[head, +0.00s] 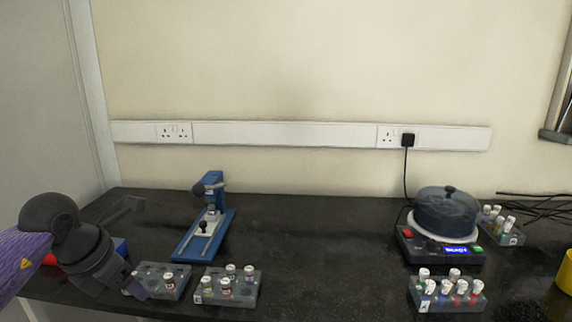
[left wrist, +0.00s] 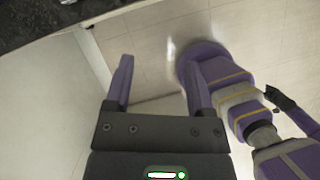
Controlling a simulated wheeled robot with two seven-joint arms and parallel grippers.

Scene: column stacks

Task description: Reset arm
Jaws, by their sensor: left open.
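My left gripper (head: 128,287) is at the lower left in the head view, low over the bench's left front part. It is beside the grey vial rack at the front left, and I cannot tell whether it touches it. In the left wrist view its two purple fingers (left wrist: 158,75) are apart with nothing between them. They point over pale floor. A small dark part at the right of the left wrist view looks like my right gripper (left wrist: 284,100), but its jaws are too small to read.
The black bench (head: 320,235) holds a left vial rack (head: 150,277), a second rack (head: 228,298), a blue stand (head: 188,245), a dark-lidded device (head: 445,212), a front right rack (head: 437,303) and a back right rack (head: 513,240). A yellow object (head: 566,272) is at the right edge. The middle is clear.

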